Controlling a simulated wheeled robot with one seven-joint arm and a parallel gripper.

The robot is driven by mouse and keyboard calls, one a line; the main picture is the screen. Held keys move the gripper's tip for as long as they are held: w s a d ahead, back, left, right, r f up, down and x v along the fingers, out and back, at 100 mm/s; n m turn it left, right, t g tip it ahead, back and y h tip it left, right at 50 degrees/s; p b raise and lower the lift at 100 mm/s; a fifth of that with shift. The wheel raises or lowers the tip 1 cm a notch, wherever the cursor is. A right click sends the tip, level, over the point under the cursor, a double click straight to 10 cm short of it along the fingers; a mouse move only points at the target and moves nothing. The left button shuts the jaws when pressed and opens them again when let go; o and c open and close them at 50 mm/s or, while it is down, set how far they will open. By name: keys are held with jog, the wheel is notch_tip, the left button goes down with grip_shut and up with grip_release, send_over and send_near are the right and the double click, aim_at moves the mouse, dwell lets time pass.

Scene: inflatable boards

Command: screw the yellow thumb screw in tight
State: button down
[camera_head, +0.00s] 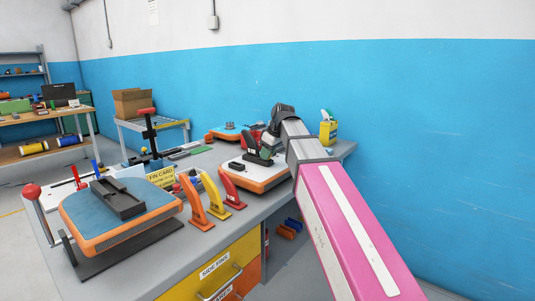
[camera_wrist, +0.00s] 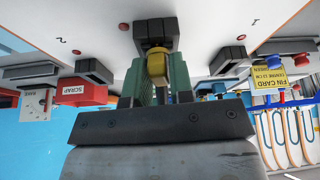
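The yellow thumb screw (camera_wrist: 157,66) shows in the wrist view, at the near end of a black fin box (camera_wrist: 155,32) on a white board (camera_wrist: 200,25). My gripper (camera_wrist: 158,72) has one green finger on each side of the screw. The fingers appear to press on it, with no clear gap. How deep the screw sits is hidden. In the head view my gripper (camera_head: 266,153) is over the white and orange board (camera_head: 262,182) on the bench; the screw is hidden there.
A blue and orange board (camera_head: 110,215) with a black fin box lies at the front left. Orange, yellow and red fins (camera_head: 205,200) stand along the bench edge, beside a yellow fin card (camera_head: 161,177). A red scrap bin (camera_wrist: 80,92) shows in the wrist view. A yellow bottle (camera_head: 328,130) stands behind my arm.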

jog(key=c, duration=1)
grip_release()
jog(key=shift+o, duration=0.2)
